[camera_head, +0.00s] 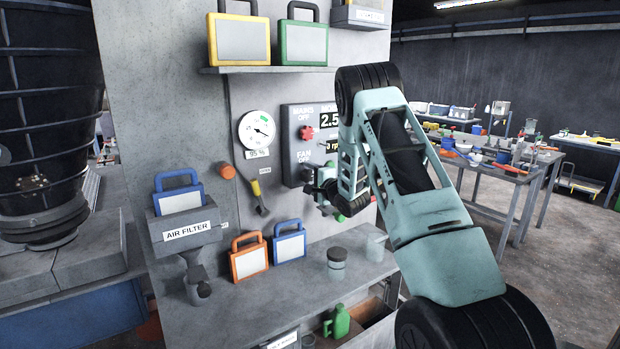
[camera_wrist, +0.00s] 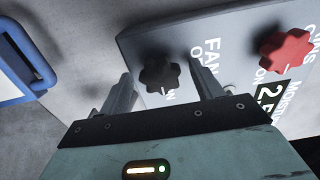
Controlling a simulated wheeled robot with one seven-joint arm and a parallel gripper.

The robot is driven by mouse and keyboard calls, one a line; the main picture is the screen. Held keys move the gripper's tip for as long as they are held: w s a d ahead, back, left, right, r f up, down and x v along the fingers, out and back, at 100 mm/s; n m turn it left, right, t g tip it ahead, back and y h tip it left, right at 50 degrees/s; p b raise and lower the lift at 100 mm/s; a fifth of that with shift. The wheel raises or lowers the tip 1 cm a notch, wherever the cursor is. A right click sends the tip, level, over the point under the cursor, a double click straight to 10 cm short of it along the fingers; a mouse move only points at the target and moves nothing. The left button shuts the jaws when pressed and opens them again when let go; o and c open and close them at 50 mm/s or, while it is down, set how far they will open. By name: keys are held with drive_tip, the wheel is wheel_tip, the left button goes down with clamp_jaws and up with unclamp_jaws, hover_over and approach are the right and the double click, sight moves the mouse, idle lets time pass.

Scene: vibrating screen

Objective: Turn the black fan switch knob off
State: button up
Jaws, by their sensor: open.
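The black fan switch knob (camera_wrist: 162,76) is on the grey control panel (camera_wrist: 215,35), beside partly covered "FAN" lettering in the wrist view. My gripper (camera_wrist: 161,66) is open, with one finger on each side of the knob in that view. I cannot tell whether either finger touches it. In the head view my gripper (camera_head: 322,186) is at the lower part of the panel (camera_head: 291,150) and hides the black knob.
A red knob (camera_wrist: 285,52) is on the same panel; it also shows in the head view (camera_head: 306,132). A shelf with blue and orange framed filters (camera_head: 249,262) is below.

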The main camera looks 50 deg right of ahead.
drive_tip(key=c, duration=0.9)
drive_tip(key=shift+c, duration=0.2)
drive_tip(key=shift+f+n+b, duration=0.15)
drive_tip(key=shift+n+b, duration=0.15)
drive_tip(key=shift+b, duration=0.3)
drive_tip(key=n+b, duration=0.1)
drive_tip(key=b, duration=0.1)
drive_tip(key=n+b, duration=0.1)
drive_tip(key=b, duration=0.1)
drive_tip(key=shift+f+n, duration=0.2)
drive_tip(key=shift+n, duration=0.1)
drive_tip(key=n+b, duration=0.4)
drive_tip(key=b, duration=0.1)
drive_tip(key=shift+n+b, duration=0.3)
drive_tip(key=n+b, duration=0.5)
drive_tip(key=b, duration=0.1)
drive_tip(key=n+b, duration=0.4)
drive_tip(key=n, duration=0.1)
drive_tip(key=shift+r, duration=0.2)
drive_tip(key=shift+r, duration=0.1)
